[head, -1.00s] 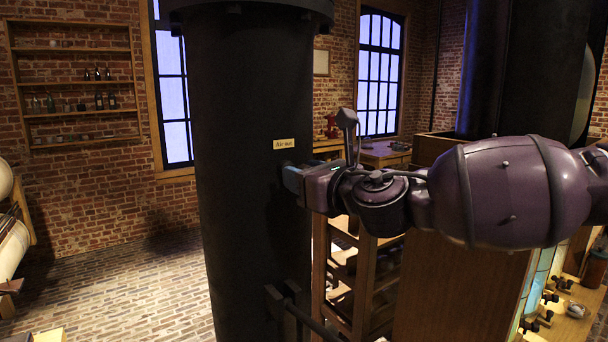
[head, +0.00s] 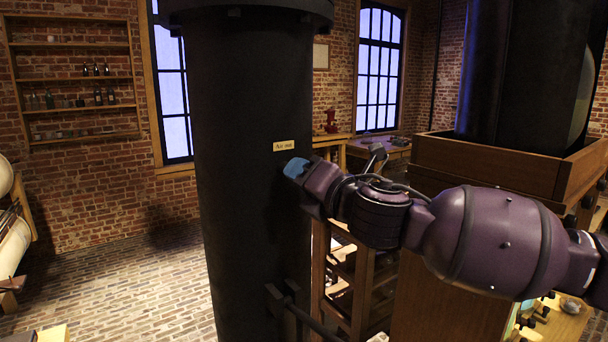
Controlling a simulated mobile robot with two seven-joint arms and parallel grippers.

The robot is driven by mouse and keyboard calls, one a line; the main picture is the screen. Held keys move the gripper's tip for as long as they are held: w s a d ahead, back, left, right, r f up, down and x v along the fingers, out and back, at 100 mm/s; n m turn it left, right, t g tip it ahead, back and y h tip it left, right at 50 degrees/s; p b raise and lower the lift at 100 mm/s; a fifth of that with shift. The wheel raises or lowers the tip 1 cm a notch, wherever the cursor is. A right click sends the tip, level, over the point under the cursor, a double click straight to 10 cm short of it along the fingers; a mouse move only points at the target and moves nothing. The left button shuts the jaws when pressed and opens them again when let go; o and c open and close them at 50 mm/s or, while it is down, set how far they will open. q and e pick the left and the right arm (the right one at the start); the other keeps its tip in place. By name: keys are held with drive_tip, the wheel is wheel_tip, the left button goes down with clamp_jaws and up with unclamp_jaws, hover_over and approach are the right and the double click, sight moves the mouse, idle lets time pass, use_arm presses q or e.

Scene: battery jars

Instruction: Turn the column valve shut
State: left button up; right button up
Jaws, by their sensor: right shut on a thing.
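The black column (head: 240,200) stands upright left of the centre of the head view. A small tan label (head: 284,146) on it seems to read "Air out". My right gripper (head: 294,168) is at the column's right side, just below the label. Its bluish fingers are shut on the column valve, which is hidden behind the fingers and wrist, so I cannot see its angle. My purple right arm comes in from the right. My left gripper is not in view.
A wooden rack (head: 345,275) stands close behind the column, below my right arm. A dark bracket and bar (head: 290,305) stick out low on the column. A wooden cabinet (head: 445,290) is at the right. Brick floor (head: 130,275) is clear at the left.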

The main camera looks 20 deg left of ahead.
drive_tip(key=m+t+p, duration=0.1)
drive_tip(key=m, duration=0.6)
drive_tip(key=shift+m, duration=0.3)
idle(0.4)
drive_tip(key=o, duration=0.9)
drive_tip(key=shift+d, duration=0.1)
drive_tip(key=r+b+v, duration=0.1)
drive_tip(key=b+v, duration=0.1)
drive_tip(key=v, duration=0.8)
drive_tip(key=shift+s+d+f, duration=0.25)
drive_tip(key=shift+s+f, duration=0.05)
drive_tip(key=shift+f, duration=0.1)
